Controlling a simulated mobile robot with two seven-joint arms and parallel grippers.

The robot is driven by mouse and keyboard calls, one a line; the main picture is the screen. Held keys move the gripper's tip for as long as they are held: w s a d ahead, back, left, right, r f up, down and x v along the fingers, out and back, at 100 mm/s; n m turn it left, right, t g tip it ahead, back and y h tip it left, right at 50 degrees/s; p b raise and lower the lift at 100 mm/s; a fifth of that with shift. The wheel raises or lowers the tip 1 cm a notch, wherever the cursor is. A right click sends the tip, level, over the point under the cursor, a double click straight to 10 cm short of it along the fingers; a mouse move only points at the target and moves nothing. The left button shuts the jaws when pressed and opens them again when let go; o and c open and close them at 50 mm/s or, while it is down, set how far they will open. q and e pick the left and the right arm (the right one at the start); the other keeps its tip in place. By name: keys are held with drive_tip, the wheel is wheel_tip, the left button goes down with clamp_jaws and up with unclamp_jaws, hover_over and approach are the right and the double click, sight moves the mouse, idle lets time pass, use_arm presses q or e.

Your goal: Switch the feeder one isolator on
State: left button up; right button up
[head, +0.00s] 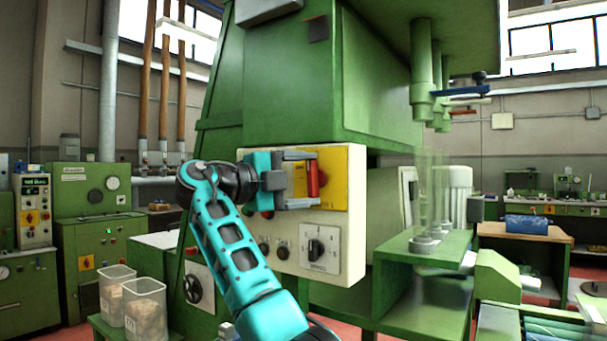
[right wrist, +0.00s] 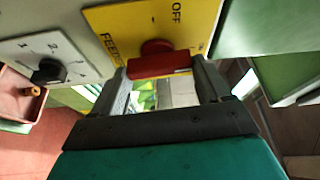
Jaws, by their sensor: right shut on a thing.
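The isolator is a red rotary handle (head: 314,178) on a yellow plate (head: 335,165) at the upper right of the cream control panel. My right gripper (head: 303,180) is at the plate, one finger above and one below the handle. In the right wrist view the red handle (right wrist: 160,64) lies between both fingertips (right wrist: 163,82), and the gripper is shut on it. The handle bar looks upright in the head view. The yellow plate (right wrist: 200,22) reads "OFF" and part of "FEEDER" there; the rest is hidden. My left gripper is not in view.
The cream panel (head: 346,250) also carries a black rotary switch (head: 318,248) below the plate and small knobs left of it. A green press stand (head: 425,250) stands to the right. Clear bins (head: 146,310) of corks stand at lower left.

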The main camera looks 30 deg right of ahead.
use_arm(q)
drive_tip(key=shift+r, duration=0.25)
use_arm(e)
drive_tip(key=shift+f+m+y, duration=0.1)
drive_tip(key=shift+m+y, duration=0.2)
drive_tip(key=shift+m, duration=0.3)
drive_tip(key=o, duration=1)
drive_tip(key=shift+a, duration=0.1)
use_arm(q)
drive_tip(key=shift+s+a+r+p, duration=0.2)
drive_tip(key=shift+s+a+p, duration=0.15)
drive_tip(key=shift+p, duration=0.65)
use_arm(e)
drive_tip(key=a, duration=1.2)
drive_tip(key=shift+a, duration=0.4)
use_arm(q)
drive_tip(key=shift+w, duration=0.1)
